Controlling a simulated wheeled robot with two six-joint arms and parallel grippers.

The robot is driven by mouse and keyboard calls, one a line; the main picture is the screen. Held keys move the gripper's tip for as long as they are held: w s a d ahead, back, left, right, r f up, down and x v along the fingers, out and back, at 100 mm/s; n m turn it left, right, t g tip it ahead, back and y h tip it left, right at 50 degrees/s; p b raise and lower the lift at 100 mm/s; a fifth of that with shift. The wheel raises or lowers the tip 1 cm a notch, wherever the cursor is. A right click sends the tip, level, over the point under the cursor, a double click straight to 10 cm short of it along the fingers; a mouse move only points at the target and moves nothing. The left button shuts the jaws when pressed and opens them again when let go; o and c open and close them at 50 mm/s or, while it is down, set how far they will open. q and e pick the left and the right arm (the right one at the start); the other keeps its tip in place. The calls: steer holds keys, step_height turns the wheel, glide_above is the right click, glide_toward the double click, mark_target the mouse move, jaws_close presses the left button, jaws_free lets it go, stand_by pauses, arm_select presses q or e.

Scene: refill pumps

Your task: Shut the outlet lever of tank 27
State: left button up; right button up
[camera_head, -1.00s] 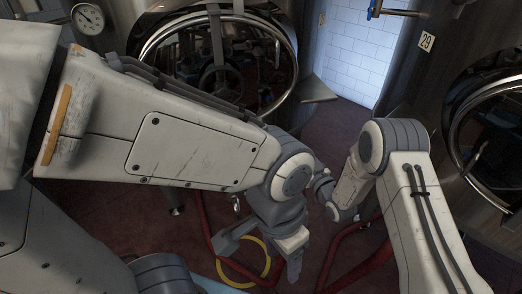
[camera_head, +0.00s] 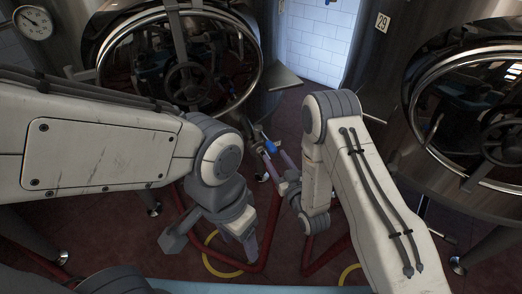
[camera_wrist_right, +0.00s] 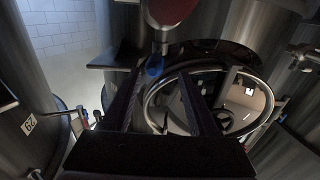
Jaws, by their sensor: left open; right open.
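A blue lever handle (camera_head: 270,146) shows low beside the middle tank (camera_head: 272,75), the one with a round hatch. My right gripper (camera_head: 268,154) is open around or just before this handle; contact cannot be told. In the right wrist view the blue handle (camera_wrist_right: 154,66) shows beyond and between the two dark open fingers (camera_wrist_right: 162,95), below a dark red round part. No number 27 is readable in either view. My left gripper (camera_head: 211,243) is open and empty, low over the floor, nearer than the right one.
A tank marked 29 (camera_head: 382,22) stands at the right with its own round hatch (camera_head: 480,110). Red hoses or pipes (camera_head: 268,232) and yellow rings (camera_head: 222,252) are on the dark red floor. A gauge (camera_head: 33,22) is at the upper left. Tank legs stand close by.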

steer(key=s+a+r+n+g+h+p, duration=0.1)
steer(key=s+a+r+g+h+p, duration=0.2)
steer(key=s+r+g+p, duration=0.5)
steer(key=shift+s+a+r+n+g+h, duration=0.35)
steer(key=shift+s+a+r+g, duration=0.45)
steer(key=shift+s+r, duration=1.85)
steer(key=shift+w+d+r, duration=0.15)
steer(key=shift+w+r, duration=0.7)
steer(key=shift+w, duration=0.05)
